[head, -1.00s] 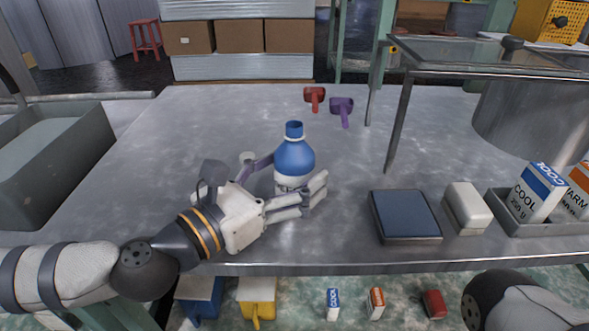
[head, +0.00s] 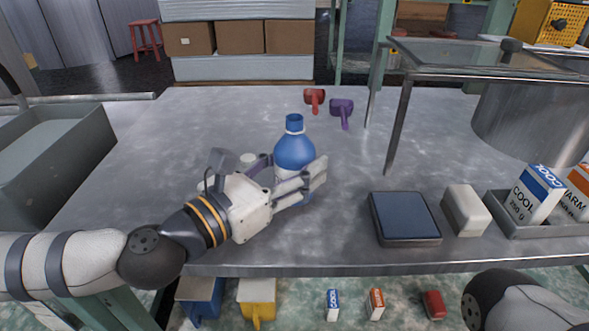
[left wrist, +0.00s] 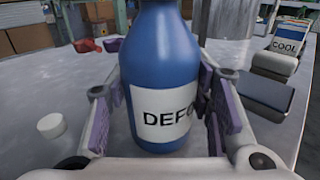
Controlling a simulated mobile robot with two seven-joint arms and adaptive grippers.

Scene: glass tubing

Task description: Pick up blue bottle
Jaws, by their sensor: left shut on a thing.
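The blue bottle (head: 294,152) with a blue cap and a white label stands upright near the middle of the grey table. My left gripper (head: 297,180) is shut on its lower half, with fingers on both sides. In the left wrist view the blue bottle (left wrist: 163,60) fills the middle, its label reading "DEFO", the rest cut off from sight. The fingers of my left gripper (left wrist: 165,112) touch its sides there. The bottle's base is partly hidden by the fingers in the head view. My right gripper is out of view; only part of my right arm shows at lower right.
A blue-topped pad (head: 404,217), a white block (head: 465,209) and a tray (head: 530,228) with COOL and WARM boxes lie to the right. Red (head: 314,98) and purple (head: 341,111) items lie behind. A white cap (left wrist: 51,125) sits left of the bottle. A grey bin (head: 60,150) stands left.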

